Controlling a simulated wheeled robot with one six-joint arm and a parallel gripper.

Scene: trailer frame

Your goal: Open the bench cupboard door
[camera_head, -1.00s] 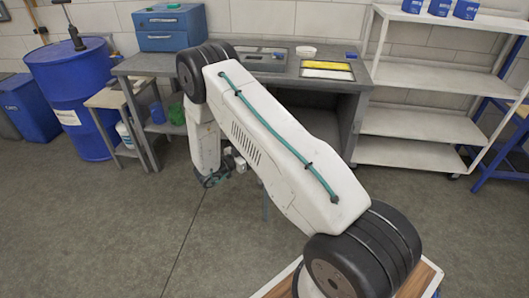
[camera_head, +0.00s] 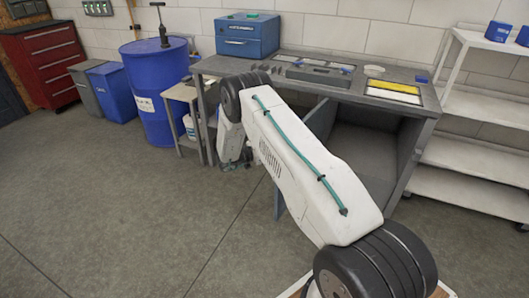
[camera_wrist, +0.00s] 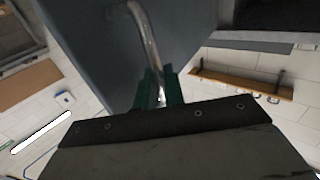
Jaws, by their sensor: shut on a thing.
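The bench (camera_head: 430,105) stands at the back, and its cupboard (camera_head: 365,140) shows an open, dark, empty-looking interior right of my arm. The blue-grey cupboard door (camera_head: 279,204) stands swung out from the bench, seen almost edge-on and mostly hidden behind my arm. In the wrist view the door (camera_wrist: 95,40) fills the upper middle, with a bent silver bar handle (camera_wrist: 143,30) on it. My gripper (camera_wrist: 158,88) has its dark green fingers shut around the lower part of this handle. In the head view the fingers are hidden or too small to make out.
A blue drum (camera_head: 158,95) and a small side table (camera_head: 183,95) stand left of the bench. A white shelf rack (camera_head: 475,155) stands close on the right. A blue toolbox (camera_head: 247,37) sits on the bench top. The floor at the left is clear.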

